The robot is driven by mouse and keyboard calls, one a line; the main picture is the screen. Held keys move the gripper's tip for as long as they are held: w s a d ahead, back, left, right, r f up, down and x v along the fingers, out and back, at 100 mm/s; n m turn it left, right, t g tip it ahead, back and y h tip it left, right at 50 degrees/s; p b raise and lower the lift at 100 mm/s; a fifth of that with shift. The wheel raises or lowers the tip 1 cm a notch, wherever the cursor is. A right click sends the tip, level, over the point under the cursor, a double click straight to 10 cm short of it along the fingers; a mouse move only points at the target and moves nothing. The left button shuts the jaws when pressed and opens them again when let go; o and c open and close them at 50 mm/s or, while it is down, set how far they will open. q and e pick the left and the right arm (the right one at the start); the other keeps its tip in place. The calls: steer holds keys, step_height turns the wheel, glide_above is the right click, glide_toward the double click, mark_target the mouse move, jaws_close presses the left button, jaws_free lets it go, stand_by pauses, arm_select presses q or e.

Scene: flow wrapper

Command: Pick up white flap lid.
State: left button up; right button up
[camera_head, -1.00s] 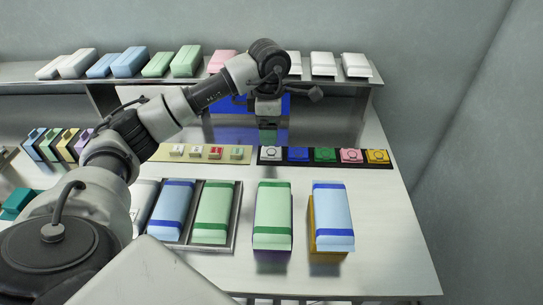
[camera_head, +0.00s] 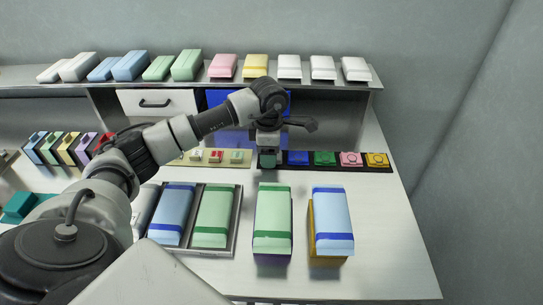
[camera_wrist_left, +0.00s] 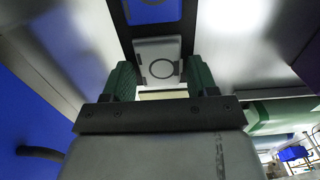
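The white flap lid (camera_wrist_left: 158,60), a small white square piece with a dark ring on it, shows between my fingers in the left wrist view. It sits on a black strip (camera_wrist_left: 125,40). My left gripper (camera_head: 268,160) is down over the left end of that strip in the head view and hides the white lid there. Its green fingers (camera_wrist_left: 160,82) are open, one on each side of the lid, with a narrow gap visible at the sides. My right gripper is not in view.
Blue (camera_head: 298,157), green (camera_head: 324,158), pink (camera_head: 350,159) and yellow (camera_head: 376,160) lids stand in a row right of the gripper. Large green (camera_head: 272,215) and blue (camera_head: 332,215) packs stand in front. A shelf (camera_head: 330,82) with several packs runs behind.

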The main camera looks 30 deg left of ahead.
arm_select(q)
steer(key=c, duration=0.6)
steer(key=shift+r, duration=0.15)
